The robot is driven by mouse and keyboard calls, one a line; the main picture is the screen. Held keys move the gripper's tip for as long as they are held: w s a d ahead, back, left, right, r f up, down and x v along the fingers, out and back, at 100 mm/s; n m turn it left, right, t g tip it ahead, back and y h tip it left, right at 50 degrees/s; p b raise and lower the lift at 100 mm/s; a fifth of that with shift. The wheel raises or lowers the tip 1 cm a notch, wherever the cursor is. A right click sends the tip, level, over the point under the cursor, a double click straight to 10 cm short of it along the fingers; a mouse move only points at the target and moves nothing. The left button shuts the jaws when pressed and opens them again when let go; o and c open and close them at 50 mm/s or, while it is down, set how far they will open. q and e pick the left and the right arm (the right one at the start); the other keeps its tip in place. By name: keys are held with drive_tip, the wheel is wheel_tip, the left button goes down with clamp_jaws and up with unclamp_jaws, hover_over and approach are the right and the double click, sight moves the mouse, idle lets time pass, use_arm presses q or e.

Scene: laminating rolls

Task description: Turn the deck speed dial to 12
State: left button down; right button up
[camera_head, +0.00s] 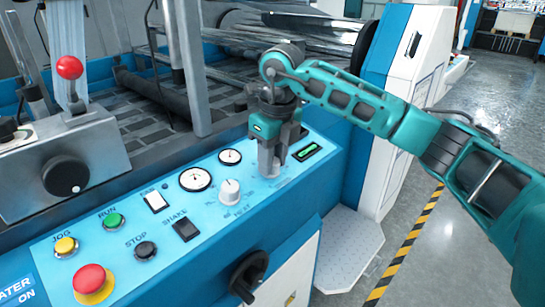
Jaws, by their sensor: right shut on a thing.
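My right gripper (269,172) points down at the blue control panel (215,240), at the right end of its row of dials. Its fingers are shut on a small dial, which they almost wholly hide. The dial's pointer and scale cannot be read, and whether it stands at 12 cannot be told. A small green-lit display (307,152) sits just right of the gripper; its figures are too small to read. My left gripper is not in view.
A white knob (230,192) and two round gauges (195,179) (230,157) stand left of the gripper. Farther left are a black switch (186,229), jog, run and stop buttons, and a red mushroom button (92,281). A black handwheel (249,275) juts out below the panel.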

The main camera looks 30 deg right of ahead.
sight(278, 165)
drive_tip(key=o, duration=1)
drive_tip(key=shift+o, duration=0.2)
wheel_tip(278, 165, up, 13)
drive_tip(key=s+p, duration=0.1)
drive_tip(key=shift+s+d, duration=0.15)
drive_tip(key=shift+d, duration=0.05)
drive_tip(key=shift+s+f, duration=0.1)
drive_tip(key=shift+f, duration=0.05)
